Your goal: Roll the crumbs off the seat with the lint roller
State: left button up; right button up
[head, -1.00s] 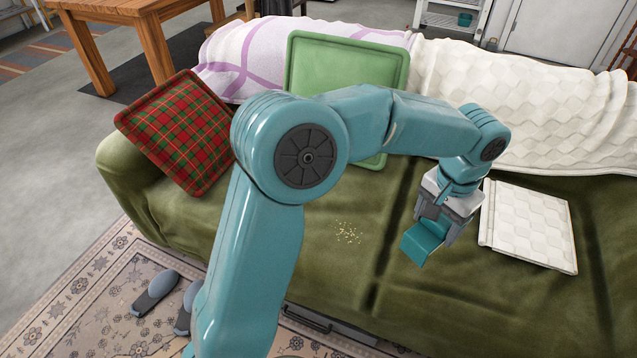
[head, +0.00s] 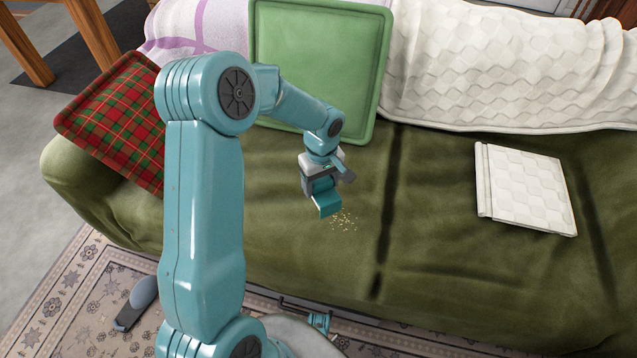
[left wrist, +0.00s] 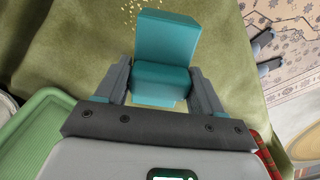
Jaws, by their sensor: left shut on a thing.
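The crumbs (head: 343,219) are a small scatter of pale bits on the olive-green sofa seat (head: 440,230). They also show in the left wrist view (left wrist: 129,22), partly hidden behind the roller. My left gripper (head: 322,188) is shut on a teal, blocky tool, which I take as the lint roller (head: 327,204). The roller is just up and left of the crumbs in the head view. In the left wrist view the roller (left wrist: 165,45) sits between both fingers. I cannot tell whether it touches the seat. My right gripper is not in view.
A green cushion (head: 318,60) leans on the backrest behind my left gripper. A red plaid cushion (head: 115,115) lies at the left. A white quilted folded piece (head: 525,188) lies on the seat at right. A grey slipper (head: 138,302) is on the rug. The seat between is clear.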

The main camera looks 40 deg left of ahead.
pick_arm(q)
jog(key=shift+s+a+f, duration=0.15)
jog(key=shift+s+f, duration=0.1)
jog(key=shift+f, duration=0.05)
jog(key=shift+f+b, duration=0.45)
jog(key=shift+f, duration=0.1)
jog(key=shift+f+b, duration=1.4)
jog(key=shift+f, duration=0.85)
jog(key=shift+f+b, duration=0.6)
jog(key=shift+b, duration=0.05)
jog(key=shift+w, duration=0.1)
